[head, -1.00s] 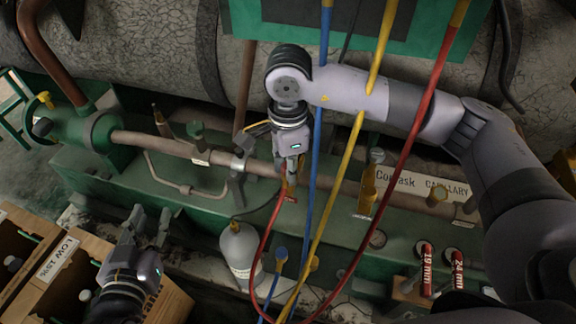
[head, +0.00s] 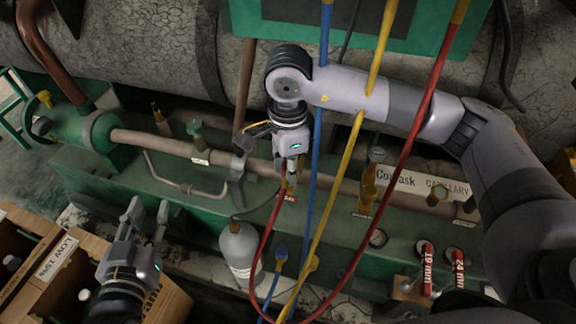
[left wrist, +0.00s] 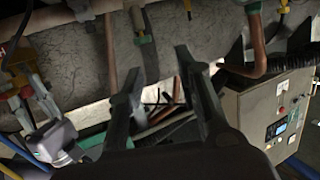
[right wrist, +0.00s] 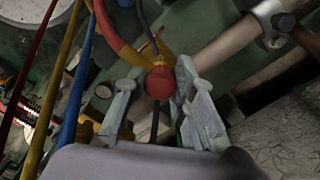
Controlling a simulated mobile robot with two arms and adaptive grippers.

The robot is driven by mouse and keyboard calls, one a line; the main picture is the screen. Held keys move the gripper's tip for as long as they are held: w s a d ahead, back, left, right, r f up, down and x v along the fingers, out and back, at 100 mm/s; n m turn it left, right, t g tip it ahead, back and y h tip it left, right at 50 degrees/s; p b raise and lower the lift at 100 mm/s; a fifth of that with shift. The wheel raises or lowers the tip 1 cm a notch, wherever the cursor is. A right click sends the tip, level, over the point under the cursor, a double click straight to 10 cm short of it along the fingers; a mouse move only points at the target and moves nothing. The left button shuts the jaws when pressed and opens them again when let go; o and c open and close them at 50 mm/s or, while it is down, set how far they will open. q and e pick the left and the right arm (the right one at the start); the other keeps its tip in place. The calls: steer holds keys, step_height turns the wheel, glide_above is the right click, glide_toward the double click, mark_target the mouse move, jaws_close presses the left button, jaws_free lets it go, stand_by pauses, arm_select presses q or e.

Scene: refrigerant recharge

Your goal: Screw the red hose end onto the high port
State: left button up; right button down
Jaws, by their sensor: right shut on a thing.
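My right gripper (head: 291,168) points down at the pipe on the green machine and is shut on the red hose end. In the right wrist view the round red hose end (right wrist: 160,82) sits between the fingers. The red hose (head: 262,245) hangs below it in a loop. A small red tag (head: 289,198) shows just below the fingertips, marking the high port; the port is mostly hidden, so I cannot tell how far the hose end is threaded on. My left gripper (head: 148,213) is open and empty at lower left; its spread fingers show in the left wrist view (left wrist: 158,80).
The blue hose (head: 313,160) and yellow hose (head: 340,180) hang just right of my right gripper. A grey bottle (head: 240,248) stands below it. Open cardboard boxes (head: 62,262) are at lower left. Red 19 mm and 24 mm tools (head: 427,268) are at right.

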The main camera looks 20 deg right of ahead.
arm_select(q)
steer(key=shift+w+d+r+t, duration=0.15)
steer(key=shift+r+t, duration=0.15)
steer(key=shift+r, duration=0.15)
steer(key=shift+w+d+r+t, duration=0.1)
steer(key=shift+r+t, duration=0.2)
steer(key=shift+r, duration=0.15)
arm_select(e)
steer(key=shift+f, duration=0.2)
steer(key=m, duration=0.3)
arm_select(q)
steer(key=shift+f, duration=0.1)
arm_select(e)
steer(key=shift+m, duration=0.4)
steer(key=shift+m, duration=1)
arm_select(q)
steer(key=shift+s+a+f+g, duration=0.1)
steer(key=shift+a+f+g, duration=0.05)
steer(key=shift+f+g, duration=0.15)
steer(key=shift+s+a+f+g, duration=0.1)
steer(key=shift+f+g, duration=0.1)
steer(key=shift+f, duration=0.15)
arm_select(e)
steer(key=shift+f+m, duration=0.1)
steer(key=shift+m, duration=0.6)
